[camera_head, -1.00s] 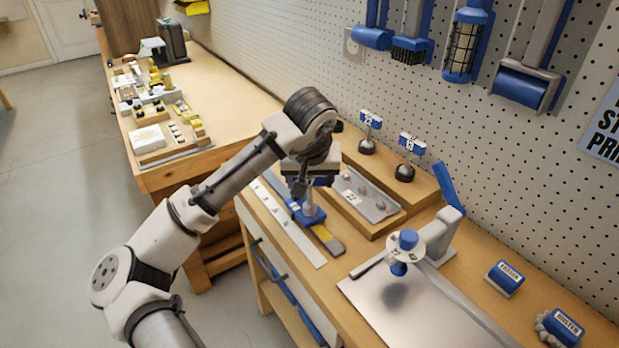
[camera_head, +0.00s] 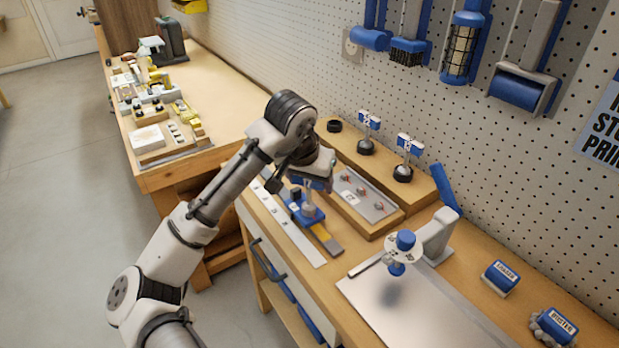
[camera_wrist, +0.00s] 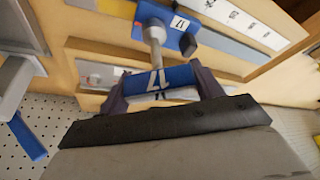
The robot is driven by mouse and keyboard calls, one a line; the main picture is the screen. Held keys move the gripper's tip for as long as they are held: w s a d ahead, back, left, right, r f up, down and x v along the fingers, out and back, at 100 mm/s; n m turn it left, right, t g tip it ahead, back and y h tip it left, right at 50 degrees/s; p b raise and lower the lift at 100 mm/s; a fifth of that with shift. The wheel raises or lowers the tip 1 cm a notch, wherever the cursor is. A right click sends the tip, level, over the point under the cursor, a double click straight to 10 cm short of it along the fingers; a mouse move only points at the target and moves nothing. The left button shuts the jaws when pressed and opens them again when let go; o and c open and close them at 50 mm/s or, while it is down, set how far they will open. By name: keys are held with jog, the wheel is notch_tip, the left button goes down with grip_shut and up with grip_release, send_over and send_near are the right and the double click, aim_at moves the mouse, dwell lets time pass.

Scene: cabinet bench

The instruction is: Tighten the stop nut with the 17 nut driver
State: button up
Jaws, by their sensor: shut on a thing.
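My gripper (camera_wrist: 160,85) is shut on the blue handle of the 17 nut driver (camera_wrist: 158,80), which bears a white "17". Its grey shaft and socket point away from the gripper to a blue fixture (camera_wrist: 180,22) with a "17" label. In the head view the gripper (camera_head: 312,183) is above the blue fixture (camera_head: 295,208) on the bench, with the driver's grey socket (camera_head: 309,213) at it. The stop nut is not distinguishable; the socket end hides that spot, and I cannot tell whether it is seated.
Two other drivers, with blue labels (camera_head: 369,120) (camera_head: 410,145), stand on a wooden rack beside an empty dark ring (camera_head: 334,126). A metal plate with several small parts (camera_head: 365,195) lies in front. A post with a round disc (camera_head: 404,245) stands right, by a bare metal sheet (camera_head: 400,310).

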jog(key=shift+m, duration=0.5)
jog(key=shift+d+m+g+h+p, duration=0.1)
jog(key=shift+m+g+h+p, duration=0.4)
jog(key=shift+m, duration=0.8)
jog(key=shift+s+r+m+h, duration=0.1)
jog(key=shift+m+h, duration=0.2)
jog(key=shift+m, duration=0.3)
jog(key=shift+m+p, duration=0.3)
jog(key=shift+m, duration=0.5)
